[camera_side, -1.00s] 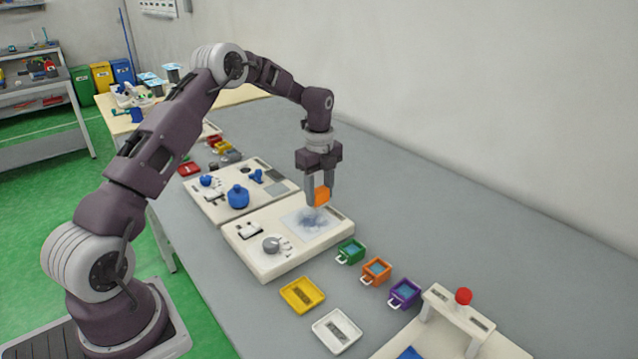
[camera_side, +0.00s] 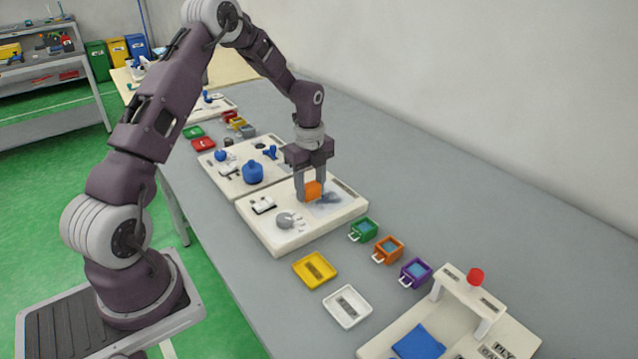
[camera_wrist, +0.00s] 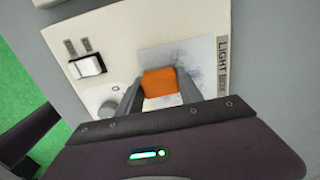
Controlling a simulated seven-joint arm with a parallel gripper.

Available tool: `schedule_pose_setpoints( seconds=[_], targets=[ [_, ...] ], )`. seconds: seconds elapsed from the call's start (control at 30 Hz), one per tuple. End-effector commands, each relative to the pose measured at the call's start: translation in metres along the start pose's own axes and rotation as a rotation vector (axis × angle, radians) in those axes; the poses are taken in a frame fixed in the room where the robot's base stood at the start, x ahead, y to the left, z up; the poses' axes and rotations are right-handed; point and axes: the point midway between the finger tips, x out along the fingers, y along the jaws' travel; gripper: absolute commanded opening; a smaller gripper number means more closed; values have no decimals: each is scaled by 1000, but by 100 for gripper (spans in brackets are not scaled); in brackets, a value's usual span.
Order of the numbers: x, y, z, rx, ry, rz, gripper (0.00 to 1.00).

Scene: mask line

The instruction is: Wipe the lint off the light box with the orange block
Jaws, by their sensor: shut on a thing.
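The orange block (camera_side: 313,191) is held between the fingers of my gripper (camera_side: 312,197), which is shut on it. The block is low over the left part of the light box pane (camera_side: 347,199); I cannot tell if it touches. In the wrist view the orange block (camera_wrist: 158,82) sits between my fingertips over the pane (camera_wrist: 192,55). Grey-blue lint (camera_wrist: 186,72) shows on the pane, to the right of the block; in the side view, lint (camera_side: 328,198) also lies right of the block. The pane left of the block looks paler. The area under the block is hidden.
The light box panel (camera_side: 285,240) also has a grey knob (camera_side: 285,220) and a white switch (camera_side: 263,205). Green (camera_side: 363,230), orange (camera_side: 388,250) and purple (camera_side: 415,272) bins stand to the right. Yellow (camera_side: 315,270) and white (camera_side: 347,306) trays lie in front. The table behind is clear.

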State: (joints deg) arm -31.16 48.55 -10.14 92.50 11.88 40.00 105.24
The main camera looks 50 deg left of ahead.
Motion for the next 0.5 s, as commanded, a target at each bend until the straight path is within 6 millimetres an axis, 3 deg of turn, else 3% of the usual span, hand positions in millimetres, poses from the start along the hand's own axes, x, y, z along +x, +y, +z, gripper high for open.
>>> schedule_pose_setpoints(
  seconds=[0.1,0.23,0.5],
  targets=[
    [0,12,0,-1,1,3,5],
    [0,12,-12,3,0,2,5],
    [0,-14,-13,1,0,-1,5]
  ],
)
